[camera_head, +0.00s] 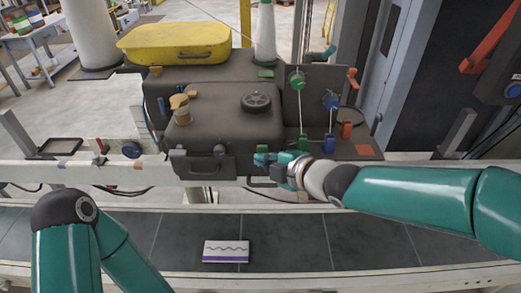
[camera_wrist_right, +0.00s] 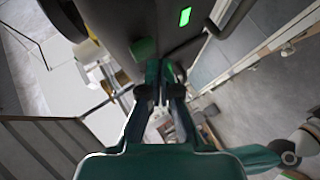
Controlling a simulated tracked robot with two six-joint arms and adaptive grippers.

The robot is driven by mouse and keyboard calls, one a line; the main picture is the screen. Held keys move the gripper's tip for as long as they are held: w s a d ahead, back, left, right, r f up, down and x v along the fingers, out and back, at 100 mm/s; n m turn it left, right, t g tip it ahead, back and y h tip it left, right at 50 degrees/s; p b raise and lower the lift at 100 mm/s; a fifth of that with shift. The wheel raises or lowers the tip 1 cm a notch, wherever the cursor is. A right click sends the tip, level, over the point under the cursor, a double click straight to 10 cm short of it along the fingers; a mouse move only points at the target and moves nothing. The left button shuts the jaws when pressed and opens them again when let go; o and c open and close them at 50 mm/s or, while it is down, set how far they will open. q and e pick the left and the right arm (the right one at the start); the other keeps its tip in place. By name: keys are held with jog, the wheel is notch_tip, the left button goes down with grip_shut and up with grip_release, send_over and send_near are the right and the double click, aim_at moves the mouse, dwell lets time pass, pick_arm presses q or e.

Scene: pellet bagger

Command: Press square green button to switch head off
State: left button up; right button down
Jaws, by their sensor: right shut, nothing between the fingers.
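My right arm reaches in from the right in the head view. Its gripper (camera_head: 263,159) is shut and empty at the front right of the dark machine head (camera_head: 215,125). In the right wrist view the shut fingers (camera_wrist_right: 165,82) are close to the dark housing. A bright green lit square (camera_wrist_right: 185,16) is on that housing, beyond the fingertips and apart from them. A duller green piece (camera_wrist_right: 143,48) is nearer, up and left of the fingertips; contact cannot be told. I cannot tell which green piece is the button. My left arm shows at lower left; its gripper is out of view.
Green (camera_head: 297,80) and blue (camera_head: 330,101) knobs on rods stand right of the head. A yellow case (camera_head: 175,42) lies behind it. A conveyor (camera_head: 290,238) runs in front, carrying a white and purple packet (camera_head: 226,251). A rail (camera_head: 110,174) separates conveyor and machine.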

jog(key=shift+w+p, duration=0.3)
jog(key=shift+w, duration=0.25)
dwell(0.8)
jog(key=shift+s, duration=0.1)
jog(key=shift+s+b, duration=0.8)
jog(key=shift+s, duration=0.1)
jog(key=s+b, duration=0.4)
jog(key=s, duration=0.2)
jog(key=shift+w+d, duration=0.1)
dwell(0.4)
